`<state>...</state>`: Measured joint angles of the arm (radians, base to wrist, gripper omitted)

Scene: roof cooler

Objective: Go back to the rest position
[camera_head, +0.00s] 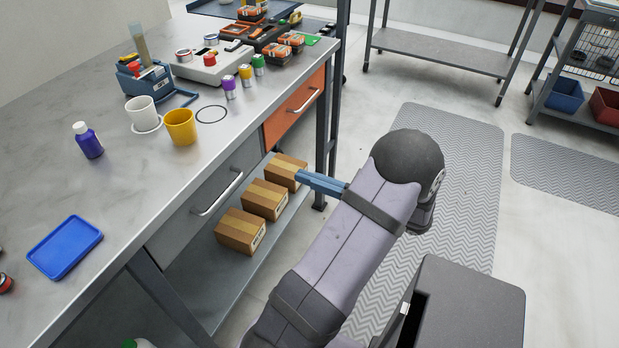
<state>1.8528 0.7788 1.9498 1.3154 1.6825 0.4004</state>
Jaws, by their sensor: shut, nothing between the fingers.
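My arm reaches up from the bottom of the head view, beside the front of the workbench. My gripper (304,178) points left at the far end of the lower shelf, close to the farthest cardboard box (286,170). Its blue-grey fingers are shut with nothing held. Whether the fingertips touch that box cannot be told from this view. The wrist and part of the gripper are hidden behind the dark round joint of my arm.
The workbench (60,195) has a grey drawer (205,200) and an orange drawer (295,108), both with protruding handles. Two more boxes (264,199) (240,231) sit on the lower shelf (215,285). Cups and a bottle stand on top. The matted floor (470,180) at right is clear.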

